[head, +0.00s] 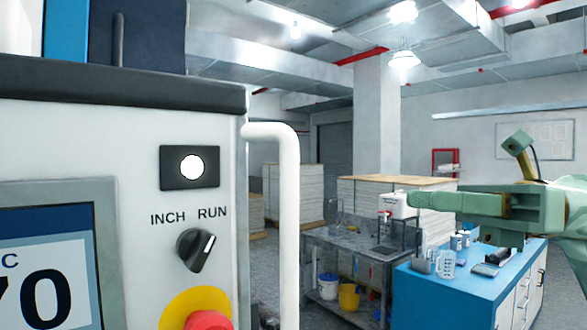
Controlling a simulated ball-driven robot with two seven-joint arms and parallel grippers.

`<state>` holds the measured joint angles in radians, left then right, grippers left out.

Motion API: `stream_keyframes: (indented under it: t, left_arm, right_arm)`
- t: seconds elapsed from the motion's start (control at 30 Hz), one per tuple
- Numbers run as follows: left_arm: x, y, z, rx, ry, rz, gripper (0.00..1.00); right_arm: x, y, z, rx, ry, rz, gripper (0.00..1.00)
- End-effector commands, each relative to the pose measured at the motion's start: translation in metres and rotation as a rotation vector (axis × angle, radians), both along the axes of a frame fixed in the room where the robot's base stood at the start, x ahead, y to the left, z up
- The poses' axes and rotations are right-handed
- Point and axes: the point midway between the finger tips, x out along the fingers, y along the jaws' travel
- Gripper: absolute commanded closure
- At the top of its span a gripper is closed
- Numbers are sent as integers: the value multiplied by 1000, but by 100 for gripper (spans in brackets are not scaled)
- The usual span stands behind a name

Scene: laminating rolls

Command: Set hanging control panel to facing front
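The hanging control panel (130,200) fills the left of the head view, very close. Its pale face carries a lit white button, a black INCH/RUN knob (196,250), part of a screen (50,265) reading 70, and a red stop button on yellow cut off at the bottom. A white tubular handle (288,220) runs down its right side. My green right gripper (418,201) comes in from the right, fingers pointing left, clear of the handle in the picture. It is seen side-on, so its opening cannot be judged. My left gripper is out of view.
Behind are a grey metal bench (350,245) with buckets underneath and a blue-topped cabinet (420,285) with beakers. Stacked sheets (365,191) stand behind the bench near a white column (377,120). Lamps and ducts hang overhead.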

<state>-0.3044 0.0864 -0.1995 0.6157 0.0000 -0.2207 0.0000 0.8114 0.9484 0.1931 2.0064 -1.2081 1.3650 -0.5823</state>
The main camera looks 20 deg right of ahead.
Motion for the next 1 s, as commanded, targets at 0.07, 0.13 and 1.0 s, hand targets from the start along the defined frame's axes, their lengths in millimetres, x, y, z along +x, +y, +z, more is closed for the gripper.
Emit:
stream_keyframes:
  t: [0.07, 0.13, 1.0]
  left_arm:
    - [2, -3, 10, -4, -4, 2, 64]
    - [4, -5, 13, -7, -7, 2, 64]
    - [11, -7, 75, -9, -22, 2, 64]
  right_arm:
    - [-20, 9, 12, -94, -71, -15, 66]
    - [-25, 16, 12, -129, -93, -19, 66]
    - [13, 167, 10, -125, -92, -18, 66]
